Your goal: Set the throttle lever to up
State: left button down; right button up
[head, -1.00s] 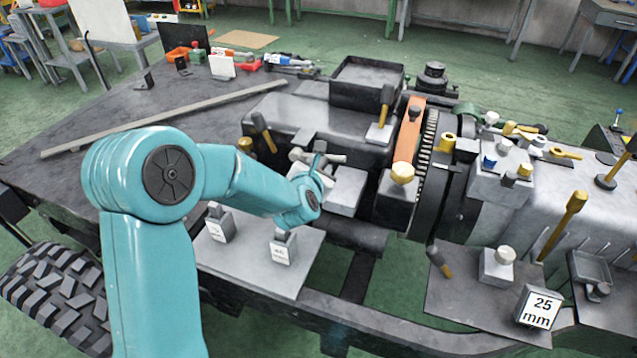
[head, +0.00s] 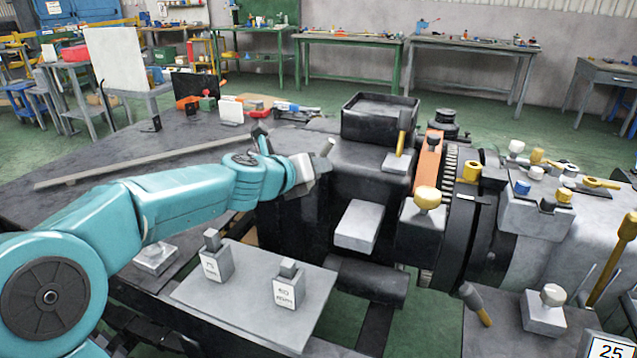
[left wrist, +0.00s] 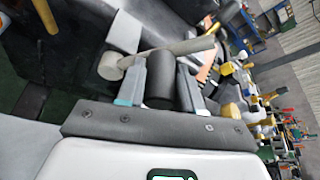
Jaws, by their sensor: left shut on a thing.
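In the left wrist view a dark cylindrical grip (left wrist: 160,84) lies between the two fingers of my left gripper (left wrist: 161,88), which are shut on it. A pale grey rod (left wrist: 185,46) with a round end crosses just beyond the fingertips. I take the grip and rod to be the throttle lever; no label shows. The arm hides most of the lever. My right gripper is out of view.
A grey plate (head: 238,295) with two labelled blocks lies below the arm. A yellow knob (head: 427,198) and a yellow-handled lever (head: 403,125) stand to the right. A black tray (head: 378,117) sits on the block. A long bar (head: 130,168) lies on the bench behind.

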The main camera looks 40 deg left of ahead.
pick_arm(q)
jog(key=shift+s+a+r+n, duration=0.15)
jog(key=shift+a+r+n, duration=0.15)
jog(key=shift+a+n, duration=0.3)
jog(key=shift+t+h, duration=0.3)
jog(key=shift+r, duration=0.1)
jog(key=c, duration=0.8)
grip_release()
jog(key=p+v, duration=0.2)
jog(key=v, duration=1.4)
jog(key=shift+s+p, duration=0.15)
jog(key=shift+p, duration=0.2)
